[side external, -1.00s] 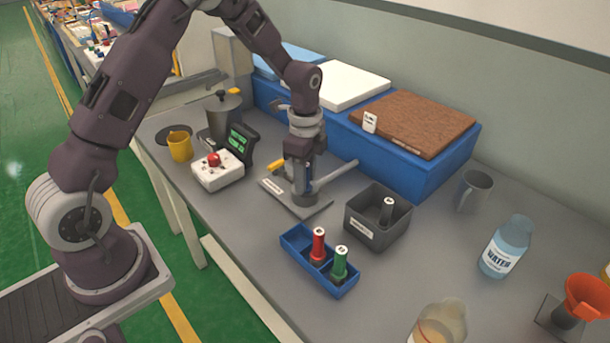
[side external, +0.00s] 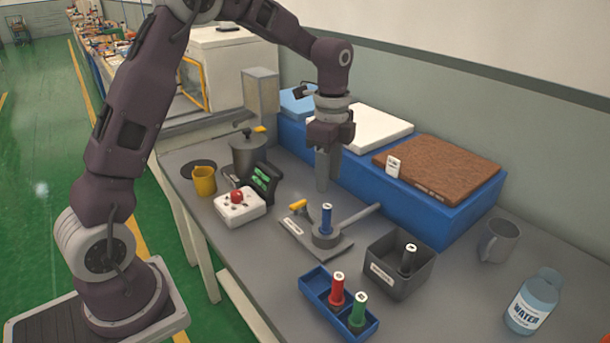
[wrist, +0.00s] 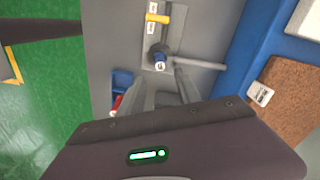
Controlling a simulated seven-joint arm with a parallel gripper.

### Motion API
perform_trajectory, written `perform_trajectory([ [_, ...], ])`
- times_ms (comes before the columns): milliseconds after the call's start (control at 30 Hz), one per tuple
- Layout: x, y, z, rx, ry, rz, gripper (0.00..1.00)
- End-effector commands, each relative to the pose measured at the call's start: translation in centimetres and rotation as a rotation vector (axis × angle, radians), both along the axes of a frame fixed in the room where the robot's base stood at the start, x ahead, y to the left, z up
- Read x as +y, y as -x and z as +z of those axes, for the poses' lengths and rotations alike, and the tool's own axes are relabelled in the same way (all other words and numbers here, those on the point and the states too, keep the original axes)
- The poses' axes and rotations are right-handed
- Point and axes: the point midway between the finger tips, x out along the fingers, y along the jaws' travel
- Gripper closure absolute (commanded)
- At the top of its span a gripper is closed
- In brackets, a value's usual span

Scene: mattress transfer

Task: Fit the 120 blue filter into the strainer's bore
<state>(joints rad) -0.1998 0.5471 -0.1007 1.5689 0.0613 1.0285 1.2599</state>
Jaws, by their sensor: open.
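The blue filter (side external: 326,218) stands upright in the round grey body of the strainer (side external: 325,239), with its upper part and white top showing above the rim. How deep it sits inside the bore is hidden. The blue filter also shows in the wrist view (wrist: 160,60). The strainer has a flat labelled plate, a grey side handle (side external: 359,218) and a yellow lever (side external: 299,205). My gripper (side external: 323,188) is open and empty. It hangs above and behind the filter, clear of it.
A blue tray (side external: 318,283) holds a red filter (side external: 337,289) and a green filter (side external: 358,310). A grey bin (side external: 385,278) holds a dark filter (side external: 408,260). A white box with a red button (side external: 240,207) stands left. Blue mattress bases (side external: 440,218) line the wall.

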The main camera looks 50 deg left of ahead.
Motion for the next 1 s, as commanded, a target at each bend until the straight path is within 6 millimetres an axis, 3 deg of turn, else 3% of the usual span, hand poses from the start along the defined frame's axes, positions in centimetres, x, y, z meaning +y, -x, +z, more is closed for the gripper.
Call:
perform_trajectory([
  [133, -0.3, 0.6, 1.0, -0.013, -0.004, 0.027, 0.60],
  [233, -1.3, 3.3, 4.7, -0.075, -0.016, 0.152, 0.60],
  [300, -2.3, 6.8, 7.9, -0.144, -0.014, 0.300, 0.60],
  [433, -4.0, 14.8, 11.8, -0.278, 0.044, 0.617, 0.60],
  [500, -4.7, 19.0, 12.4, -0.341, 0.101, 0.783, 0.60],
  [633, -5.4, 24.7, 11.6, -0.410, 0.215, 1.020, 0.60],
  [800, -5.7, 27.3, 10.5, -0.433, 0.289, 1.148, 0.60],
  [1000, -5.7, 27.4, 10.4, -0.432, 0.291, 1.156, 0.60],
])
